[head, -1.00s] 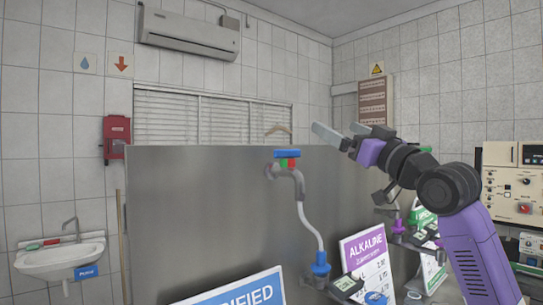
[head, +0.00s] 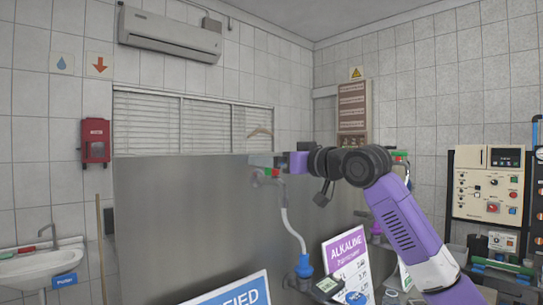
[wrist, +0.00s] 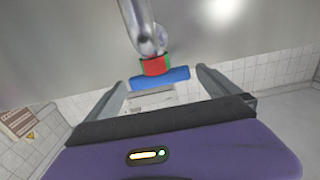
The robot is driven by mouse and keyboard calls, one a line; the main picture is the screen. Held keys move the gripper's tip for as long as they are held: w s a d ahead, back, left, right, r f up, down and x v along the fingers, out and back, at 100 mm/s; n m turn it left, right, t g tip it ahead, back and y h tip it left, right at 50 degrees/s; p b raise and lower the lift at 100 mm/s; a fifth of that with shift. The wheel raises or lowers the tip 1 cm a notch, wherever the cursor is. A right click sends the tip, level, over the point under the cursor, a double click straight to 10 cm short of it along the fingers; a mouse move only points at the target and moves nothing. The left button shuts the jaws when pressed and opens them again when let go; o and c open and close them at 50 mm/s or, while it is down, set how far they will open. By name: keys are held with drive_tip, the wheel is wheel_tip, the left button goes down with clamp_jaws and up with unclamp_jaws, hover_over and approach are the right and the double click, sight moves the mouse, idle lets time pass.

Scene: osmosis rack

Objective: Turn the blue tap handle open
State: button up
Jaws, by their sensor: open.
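The tap (head: 263,178) is a silver spout on the grey metal panel, with a red and green collar (wrist: 157,65) under its handle. The blue tap handle (wrist: 160,78) is a flat bar, seen crosswise in the wrist view. In the head view my gripper mostly hides it. My gripper (head: 266,160) is at the tap's top. In the wrist view its fingers (wrist: 160,86) are spread, one on each side of the handle. I see no clear contact with the handle, and nothing is held.
The grey panel (head: 180,230) stands behind the tap. An alkaline sign (head: 346,262) and a blue sign (head: 245,292) stand below. A control box (head: 488,185) is at the right.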

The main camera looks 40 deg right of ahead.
drive_tip(key=shift+w, duration=0.75)
drive_tip(key=c, duration=1.3)
